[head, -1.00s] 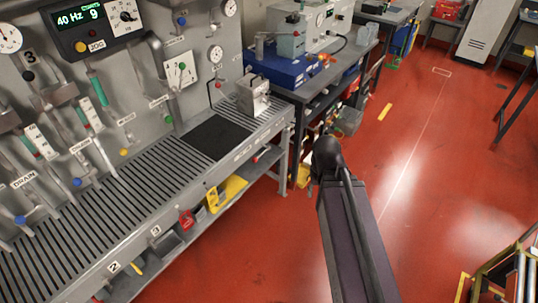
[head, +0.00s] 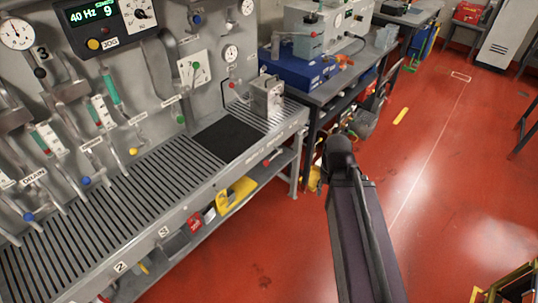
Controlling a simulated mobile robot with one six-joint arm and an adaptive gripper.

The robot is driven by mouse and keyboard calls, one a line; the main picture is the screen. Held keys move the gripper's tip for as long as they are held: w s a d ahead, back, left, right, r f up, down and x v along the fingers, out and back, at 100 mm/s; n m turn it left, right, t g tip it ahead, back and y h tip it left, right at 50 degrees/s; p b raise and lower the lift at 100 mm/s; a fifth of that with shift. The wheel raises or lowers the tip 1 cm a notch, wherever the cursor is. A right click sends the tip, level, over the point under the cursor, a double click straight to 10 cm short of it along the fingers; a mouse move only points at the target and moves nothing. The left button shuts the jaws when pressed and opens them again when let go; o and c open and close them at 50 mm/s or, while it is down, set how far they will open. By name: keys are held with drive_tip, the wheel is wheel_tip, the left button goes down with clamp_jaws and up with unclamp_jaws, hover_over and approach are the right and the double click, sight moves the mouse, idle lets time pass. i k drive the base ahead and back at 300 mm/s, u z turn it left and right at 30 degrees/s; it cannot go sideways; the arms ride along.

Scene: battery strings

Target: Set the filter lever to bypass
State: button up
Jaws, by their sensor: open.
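A grey wall panel (head: 215,95) at the left carries several levers with coloured knobs. One lever has a yellow knob (head: 133,152), one a blue knob (head: 29,217) near a DRAIN label (head: 34,177), and one a green knob (head: 181,119). A white plate (head: 190,72) with a green knob is at the upper right. The small labels are too blurred to tell which lever is the filter lever or where bypass is. My gripper (head: 384,86) shows small beyond my dark arm, right of the panel and apart from its levers. It looks empty; its fingers are hard to make out.
A slatted bench (head: 140,195) runs below the panel, with a black mat (head: 221,140) and a metal block (head: 266,97) at its far end. A side table with a blue unit (head: 293,70) stands beyond.

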sight(267, 163)
drive_tip(key=i, duration=0.85)
drive_tip(key=z, duration=0.05)
